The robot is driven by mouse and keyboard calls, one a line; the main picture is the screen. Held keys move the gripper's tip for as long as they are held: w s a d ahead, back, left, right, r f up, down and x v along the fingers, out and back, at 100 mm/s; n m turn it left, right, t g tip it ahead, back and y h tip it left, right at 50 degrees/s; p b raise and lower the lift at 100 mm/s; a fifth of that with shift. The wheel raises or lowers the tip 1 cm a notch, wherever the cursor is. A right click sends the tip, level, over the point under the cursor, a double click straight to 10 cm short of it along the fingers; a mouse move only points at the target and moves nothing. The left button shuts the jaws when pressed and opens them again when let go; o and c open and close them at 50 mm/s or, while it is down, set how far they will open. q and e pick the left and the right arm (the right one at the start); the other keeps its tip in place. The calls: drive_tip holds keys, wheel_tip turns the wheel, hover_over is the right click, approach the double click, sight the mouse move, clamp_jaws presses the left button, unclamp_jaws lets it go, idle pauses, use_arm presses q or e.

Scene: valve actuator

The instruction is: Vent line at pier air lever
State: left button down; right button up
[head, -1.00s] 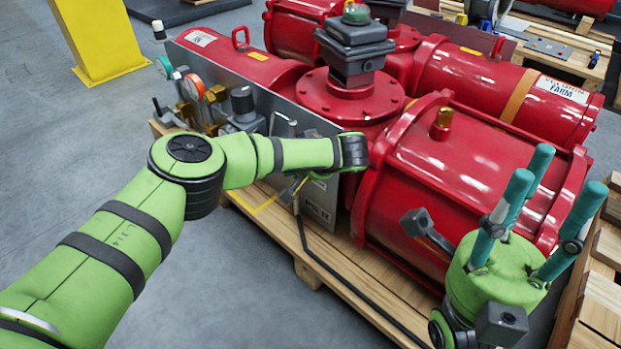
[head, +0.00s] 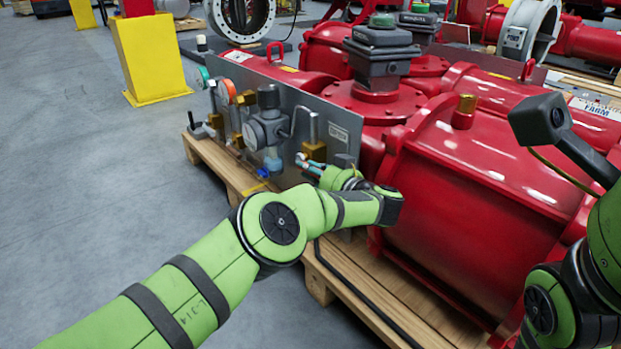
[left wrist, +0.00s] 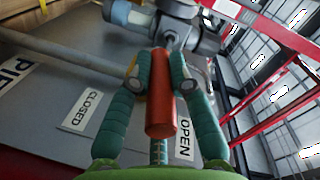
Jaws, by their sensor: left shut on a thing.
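The lever has a red cylindrical handle (left wrist: 161,112), seen in the left wrist view. It points down the picture from a grey metal valve fitting (left wrist: 175,28). Its free end is close beside the OPEN label (left wrist: 185,142); the CLOSED label (left wrist: 80,111) lies farther left. My left gripper (left wrist: 162,78) is shut on the handle, with a teal finger on each side. In the head view my left gripper (head: 312,164) is at the lower right of the grey panel (head: 345,118), and the handle is not clear there. My right gripper's fingers are out of frame.
A gauge (head: 262,131) and brass fittings sit left of my left gripper. The large red actuator (head: 475,195) stands right of it, on a wooden pallet (head: 224,166). A yellow post base (head: 152,58) is at the back left. The grey floor at left is clear.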

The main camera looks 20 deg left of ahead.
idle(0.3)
use_arm(q)
drive_tip(key=c, duration=1.1)
unclamp_jaws()
drive_tip(key=shift+f, duration=0.1)
drive_tip(key=shift+c, duration=0.2)
drive_tip(key=shift+d, duration=0.1)
drive_tip(key=v, duration=1.1)
drive_tip(key=shift+s+d, duration=0.3)
drive_tip(key=shift+f, duration=0.1)
